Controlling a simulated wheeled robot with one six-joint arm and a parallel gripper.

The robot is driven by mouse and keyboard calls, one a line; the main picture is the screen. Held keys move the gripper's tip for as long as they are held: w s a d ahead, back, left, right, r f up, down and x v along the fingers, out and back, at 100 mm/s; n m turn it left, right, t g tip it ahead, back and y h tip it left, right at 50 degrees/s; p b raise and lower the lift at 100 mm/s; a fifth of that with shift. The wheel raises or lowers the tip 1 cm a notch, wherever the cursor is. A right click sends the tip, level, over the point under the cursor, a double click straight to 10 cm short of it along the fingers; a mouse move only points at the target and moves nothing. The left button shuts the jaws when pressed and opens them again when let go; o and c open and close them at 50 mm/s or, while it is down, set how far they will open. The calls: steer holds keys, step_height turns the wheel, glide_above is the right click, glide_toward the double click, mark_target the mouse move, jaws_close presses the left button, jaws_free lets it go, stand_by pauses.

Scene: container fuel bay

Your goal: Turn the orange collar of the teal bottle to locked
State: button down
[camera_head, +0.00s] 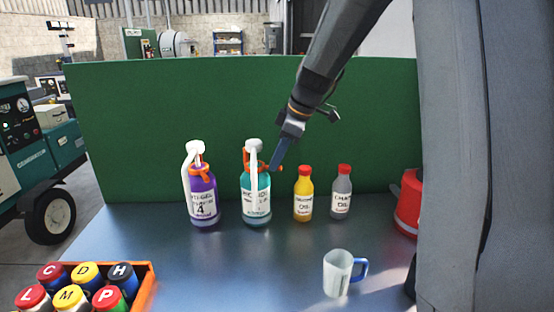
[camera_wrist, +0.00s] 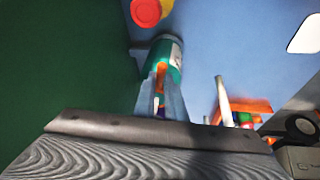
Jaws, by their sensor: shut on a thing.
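The teal bottle (camera_head: 257,208) stands upright on the table near the green panel, with a white spout and hose over its top. Its orange collar (camera_head: 247,160) is at the neck, with an orange tab (camera_head: 279,168) on the right side. My gripper (camera_head: 277,158) reaches down from the upper right and is shut on the orange collar at that side. In the wrist view the teal bottle (camera_wrist: 172,51) lies beyond the fingers, and the orange part (camera_wrist: 161,77) shows between the fingertips. The fingers hide some of the collar, and I cannot read its locked mark.
A purple bottle (camera_head: 203,203) with an orange collar stands to the left. A yellow bottle (camera_head: 303,200) and a grey bottle (camera_head: 341,198) stand close on the right. A mug (camera_head: 337,275) and an orange crate (camera_head: 147,290) of lettered jars are in front. The middle of the table is clear.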

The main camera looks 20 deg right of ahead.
steer(key=shift+s+a+m+t+h+p, duration=0.25)
steer(key=shift+s+a+m+h+p, duration=0.15)
steer(key=shift+m, duration=0.75)
steer(key=shift+s+a+m+t+h+p, duration=0.35)
steer(key=shift+s+a+m+p, duration=0.15)
steer(key=shift+m, duration=0.7)
steer(key=shift+s+a+m+t+h+p, duration=0.2)
steer(key=shift+s+a+m+h+p, duration=0.2)
steer(key=shift+m, duration=0.75)
steer(key=shift+a, duration=0.1)
steer(key=c, duration=1.8)
jaws_free()
steer(key=shift+s, duration=0.1)
steer(key=a+b+v, duration=0.1)
steer(key=v, duration=0.6)
steer(key=shift+d+r+b, duration=0.4)
steer(key=shift+d, duration=0.15)
steer(key=shift+s, duration=0.15)
